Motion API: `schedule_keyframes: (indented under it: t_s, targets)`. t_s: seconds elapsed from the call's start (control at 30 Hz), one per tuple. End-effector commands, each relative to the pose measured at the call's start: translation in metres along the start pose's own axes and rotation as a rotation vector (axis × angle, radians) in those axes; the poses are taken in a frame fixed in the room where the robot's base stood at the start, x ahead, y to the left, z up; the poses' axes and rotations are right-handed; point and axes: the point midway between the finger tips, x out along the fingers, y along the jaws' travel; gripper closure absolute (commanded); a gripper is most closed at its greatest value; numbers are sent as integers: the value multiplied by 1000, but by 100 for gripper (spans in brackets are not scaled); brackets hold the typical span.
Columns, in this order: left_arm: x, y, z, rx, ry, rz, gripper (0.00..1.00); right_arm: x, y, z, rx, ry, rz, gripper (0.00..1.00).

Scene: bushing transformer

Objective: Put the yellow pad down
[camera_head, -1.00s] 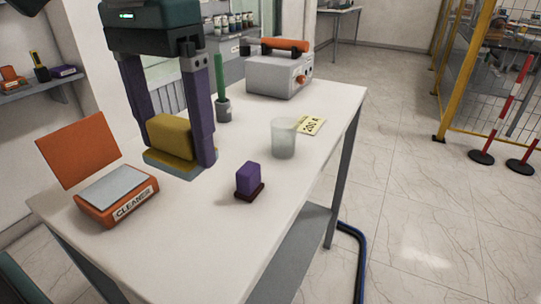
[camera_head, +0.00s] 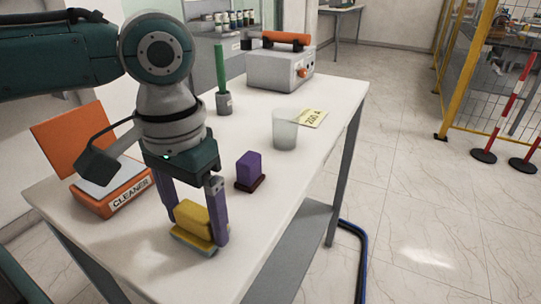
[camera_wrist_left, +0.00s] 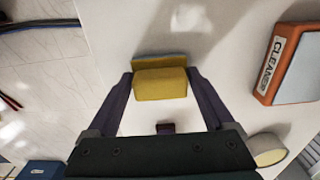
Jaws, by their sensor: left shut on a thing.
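The yellow pad (camera_head: 194,219) is a yellow block on a thin blue-grey base. It is at the front of the white table, between the two purple fingers of my left gripper (camera_head: 195,225). The left gripper is shut on the pad, pointing down. In the left wrist view the pad (camera_wrist_left: 160,84) sits between the fingertips (camera_wrist_left: 160,85). The pad is very near the tabletop; I cannot tell whether its underside touches. My right gripper is not in view.
The open orange cleaner box (camera_head: 122,195) is left of the gripper. A purple block on a dark base (camera_head: 249,170) stands to the right. Behind are a frosted cup (camera_head: 285,132), a yellow card (camera_head: 312,118), a green stick in a holder (camera_head: 222,102) and a grey device (camera_head: 280,70). The table's front (camera_head: 150,262) is clear.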

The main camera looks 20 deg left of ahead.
Motion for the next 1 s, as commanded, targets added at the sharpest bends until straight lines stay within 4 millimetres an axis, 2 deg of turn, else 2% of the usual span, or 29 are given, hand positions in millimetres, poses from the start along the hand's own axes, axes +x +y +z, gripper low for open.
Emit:
schedule_keyframes:
  t_s: [0.17,0.2,0.3,0.57,0.67,0.77,1.0]
  targets:
    - [2,0,0,0,-1,0,58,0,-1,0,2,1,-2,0]
    - [3,0,0,0,-1,0,12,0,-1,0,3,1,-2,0]
    - [2,0,0,0,0,0,1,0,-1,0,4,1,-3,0]
    - [1,0,0,0,0,0,0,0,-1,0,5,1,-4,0]
    - [-7,0,-1,1,2,1,0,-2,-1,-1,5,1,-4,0]
    - [-24,0,-1,1,3,1,0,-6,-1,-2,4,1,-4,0]
    - [-79,0,-2,1,5,2,0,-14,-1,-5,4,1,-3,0]
